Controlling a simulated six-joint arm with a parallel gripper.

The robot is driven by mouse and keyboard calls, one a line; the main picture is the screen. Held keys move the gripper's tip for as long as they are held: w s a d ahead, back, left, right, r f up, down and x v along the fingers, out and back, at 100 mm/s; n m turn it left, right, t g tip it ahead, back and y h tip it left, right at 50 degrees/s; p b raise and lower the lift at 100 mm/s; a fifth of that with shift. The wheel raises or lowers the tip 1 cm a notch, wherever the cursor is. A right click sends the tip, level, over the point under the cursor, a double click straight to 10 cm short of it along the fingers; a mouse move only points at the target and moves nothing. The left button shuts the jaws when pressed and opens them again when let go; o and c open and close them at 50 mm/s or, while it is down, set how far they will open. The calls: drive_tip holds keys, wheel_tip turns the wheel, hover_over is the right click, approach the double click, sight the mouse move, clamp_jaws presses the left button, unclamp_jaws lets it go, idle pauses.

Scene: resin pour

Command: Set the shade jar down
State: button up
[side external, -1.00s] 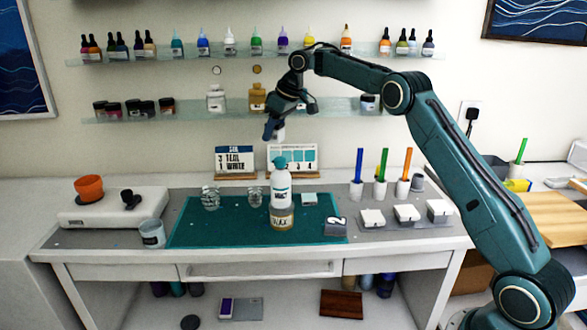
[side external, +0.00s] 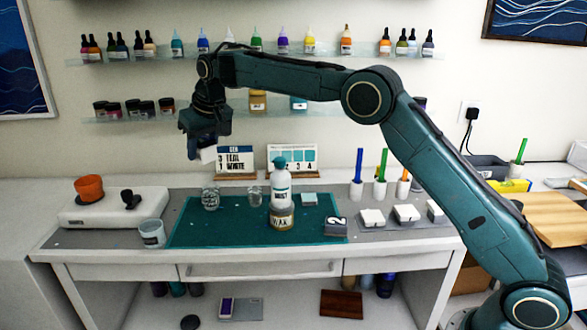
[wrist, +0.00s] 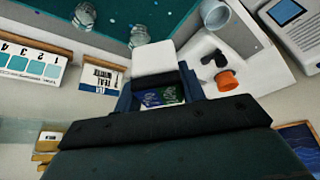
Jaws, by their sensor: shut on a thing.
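A teal mat (side external: 190,232) lies below and to the right. The recipe sign (side external: 236,160) and the numbered shade card (side external: 293,158) stand at the back of the bench, right of my gripper.
Two clear glass jars (side external: 210,198) (side external: 255,196) stand on the mat, near a white pump bottle (side external: 281,188) and a wax jar (side external: 281,217). The mat's front left is clear.

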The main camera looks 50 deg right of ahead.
sight(209, 227)
drive_tip(key=shift+s+a, duration=0.15)
drive_tip(key=shift+a, duration=0.25)
wheel_tip(209, 227, down, 20)
drive_tip(key=shift+r, duration=0.1)
idle(0.9)
drive_tip(key=shift+f, duration=0.2)
drive_tip(key=o, duration=1)
drive_tip(key=shift+o, duration=0.2)
drive_tip(key=shift+v, duration=0.8)
drive_tip(key=v, duration=1)
drive_tip(key=shift+r, duration=0.3)
